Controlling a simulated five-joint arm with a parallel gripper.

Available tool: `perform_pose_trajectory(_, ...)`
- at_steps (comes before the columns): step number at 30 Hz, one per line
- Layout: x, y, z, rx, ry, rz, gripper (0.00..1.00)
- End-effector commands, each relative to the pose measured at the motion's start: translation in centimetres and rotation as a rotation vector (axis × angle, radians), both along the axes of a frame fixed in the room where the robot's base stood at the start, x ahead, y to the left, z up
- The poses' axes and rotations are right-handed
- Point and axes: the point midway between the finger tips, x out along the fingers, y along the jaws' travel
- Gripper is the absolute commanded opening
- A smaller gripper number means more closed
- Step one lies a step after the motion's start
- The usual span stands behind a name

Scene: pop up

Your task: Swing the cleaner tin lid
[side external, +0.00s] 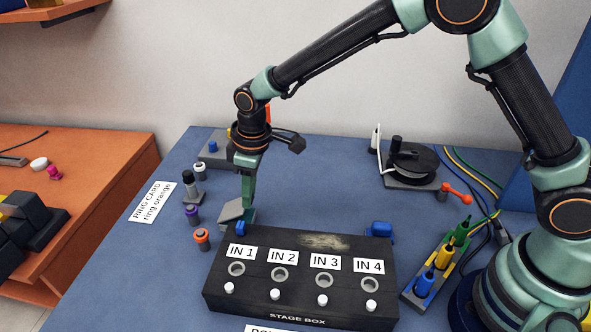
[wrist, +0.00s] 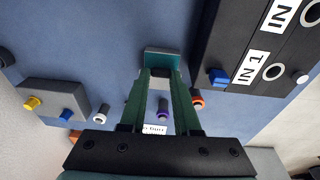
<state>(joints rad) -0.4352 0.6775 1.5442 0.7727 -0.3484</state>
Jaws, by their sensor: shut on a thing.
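The cleaner tin is a small teal and grey piece (side external: 231,210) on the blue mat, just behind the left end of the black stage box. In the side view its grey lid-like plate looks tilted. In the wrist view the tin (wrist: 163,54) sits just beyond my fingertips. My gripper (side external: 247,205) points down with its green fingers at the tin. In the wrist view the fingers (wrist: 160,80) close in on the grey lid. The fingers hide part of the tin, and the exact contact is too small to see.
The stage box (side external: 300,285) stands close on the right, with a blue block (side external: 240,228) at its corner. Orange (side external: 202,239), purple (side external: 192,213) and white (side external: 200,170) ringed plugs stand left. A grey box (side external: 213,150) and a cable reel (side external: 408,163) lie behind.

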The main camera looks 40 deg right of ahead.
Motion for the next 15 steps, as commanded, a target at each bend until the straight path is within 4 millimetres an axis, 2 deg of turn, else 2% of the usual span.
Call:
perform_pose_trajectory(1, 0.8, 0.0, 0.6, 0.009, -0.019, -0.008, 0.00)
perform_pose_trajectory(3, 1.1, 0.3, 1.0, 0.010, -0.018, -0.008, 0.00)
perform_pose_trajectory(15, 1.8, 1.1, 2.1, 0.010, -0.016, -0.008, 0.00)
